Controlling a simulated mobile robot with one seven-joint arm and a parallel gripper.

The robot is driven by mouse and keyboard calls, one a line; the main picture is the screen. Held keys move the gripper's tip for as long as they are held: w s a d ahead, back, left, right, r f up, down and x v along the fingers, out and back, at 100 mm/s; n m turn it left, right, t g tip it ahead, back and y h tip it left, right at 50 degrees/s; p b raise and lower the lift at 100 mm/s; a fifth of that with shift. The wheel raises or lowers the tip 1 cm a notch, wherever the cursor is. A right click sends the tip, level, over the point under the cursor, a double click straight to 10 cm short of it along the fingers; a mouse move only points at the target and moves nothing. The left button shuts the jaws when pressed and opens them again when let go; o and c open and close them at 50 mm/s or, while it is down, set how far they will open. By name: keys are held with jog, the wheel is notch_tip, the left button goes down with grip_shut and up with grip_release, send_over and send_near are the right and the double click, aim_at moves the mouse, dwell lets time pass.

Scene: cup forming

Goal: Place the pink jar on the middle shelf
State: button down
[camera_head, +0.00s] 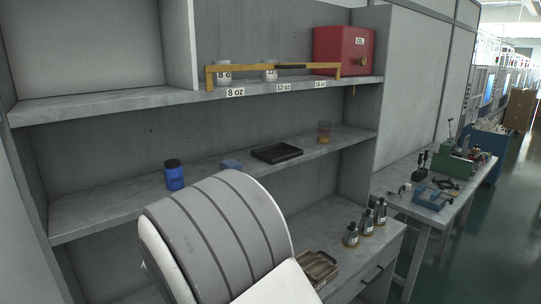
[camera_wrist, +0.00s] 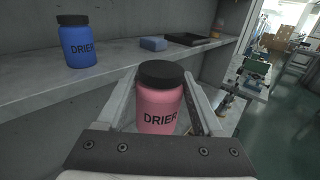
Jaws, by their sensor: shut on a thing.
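The pink jar (camera_wrist: 158,108) has a black lid and a "DRIER" label. It shows in the wrist view, upright between the fingers of my gripper (camera_wrist: 160,100), which is shut on it. The middle shelf (camera_head: 115,204) runs across the head view and also shows behind the jar in the wrist view (camera_wrist: 60,98). The jar appears in front of the shelf's edge; its exact height against the shelf is hard to tell. In the head view my arm hides the jar and the gripper.
On the middle shelf stand a blue jar (camera_head: 174,175), a blue block (camera_head: 231,164), a black tray (camera_head: 277,153) and an amber container (camera_head: 324,132). Bare shelf shows between the blue jar and blue block. Several small bottles (camera_head: 366,222) and a brown tray (camera_head: 317,267) stand below.

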jog(key=s+d+f+m+g+h+b, duration=0.1)
jog(key=s+d+f+m+g+h, duration=0.2)
jog(key=d+f, duration=0.8)
jog(key=s+d+f+m+g+h, duration=0.3)
jog(key=s+d+f+m+h, duration=0.2)
jog(key=d, duration=1.3)
jog(key=s+f+h, duration=0.3)
jog(key=s+f, duration=0.1)
jog(key=f, duration=0.2)
jog(key=shift+d+f+b, duration=0.3)
jog(key=shift+d+b, duration=0.05)
jog(key=shift+d, duration=0.05)
